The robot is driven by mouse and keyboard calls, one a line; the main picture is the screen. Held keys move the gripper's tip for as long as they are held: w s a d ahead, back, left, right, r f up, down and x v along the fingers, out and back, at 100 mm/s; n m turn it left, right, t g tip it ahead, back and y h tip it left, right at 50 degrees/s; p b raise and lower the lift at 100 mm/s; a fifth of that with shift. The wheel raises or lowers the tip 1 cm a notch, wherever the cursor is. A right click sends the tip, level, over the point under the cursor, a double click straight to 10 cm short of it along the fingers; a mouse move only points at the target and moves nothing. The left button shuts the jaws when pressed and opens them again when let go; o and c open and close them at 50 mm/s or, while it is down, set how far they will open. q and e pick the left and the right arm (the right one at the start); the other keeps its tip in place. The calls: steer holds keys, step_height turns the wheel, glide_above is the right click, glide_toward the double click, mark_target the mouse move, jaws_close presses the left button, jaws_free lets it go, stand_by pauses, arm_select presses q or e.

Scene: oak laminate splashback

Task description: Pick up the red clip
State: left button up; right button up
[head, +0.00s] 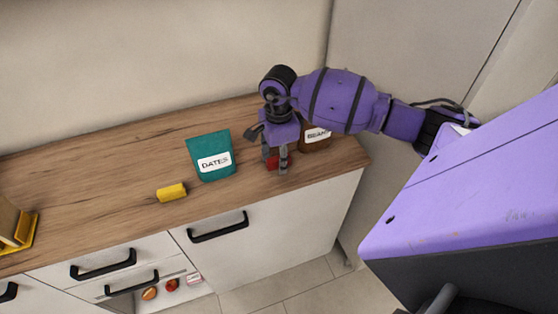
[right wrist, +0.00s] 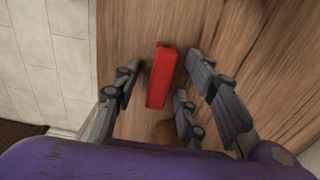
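The red clip (head: 272,162) lies on the wooden counter near its right end, partly hidden by my right gripper in the head view. In the right wrist view the clip (right wrist: 162,75) is a long red block between the grey fingers, with gaps on both sides. My right gripper (head: 277,160) points down over it with fingers apart; these fingers also show in the right wrist view (right wrist: 163,80). I cannot tell how far the fingertips are above the counter. My left gripper is not in view.
A teal DATES pouch (head: 211,166) stands left of my right gripper, and a brown BEANS pouch (head: 315,143) stands close behind it on the right. A yellow clip (head: 172,192) lies farther left on the counter (head: 105,172). An open drawer below holds small items.

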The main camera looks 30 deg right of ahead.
steer(key=c, duration=0.8)
steer(key=shift+c, duration=0.2)
